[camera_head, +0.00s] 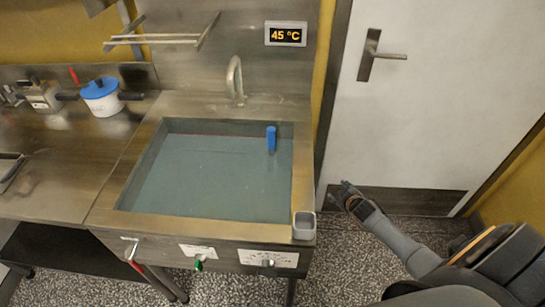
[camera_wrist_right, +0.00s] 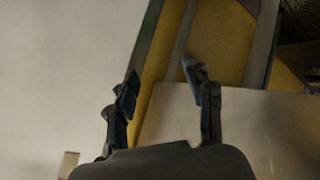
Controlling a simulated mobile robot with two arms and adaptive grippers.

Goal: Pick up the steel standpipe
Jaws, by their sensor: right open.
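An upright piece with a blue top (camera_head: 271,138) stands in the water near the back right of the steel basin (camera_head: 130,178). Its lower part shows only faintly through the water, and I take it to be the steel standpipe. My right gripper (camera_head: 343,193) is to the right of the basin, in front of the white door, well apart from the standpipe. In the right wrist view my right gripper (camera_wrist_right: 162,78) is open, with nothing between its fingers. The standpipe is not in the wrist view. My left gripper is not in view.
A curved faucet (camera_head: 236,79) rises behind the basin. A small grey cup (camera_head: 304,225) sits on its front right corner. A white pot with a blue lid (camera_head: 101,97) stands on the left counter. A display (camera_head: 286,34) reads 45 °C. The white door (camera_head: 440,90) is on the right.

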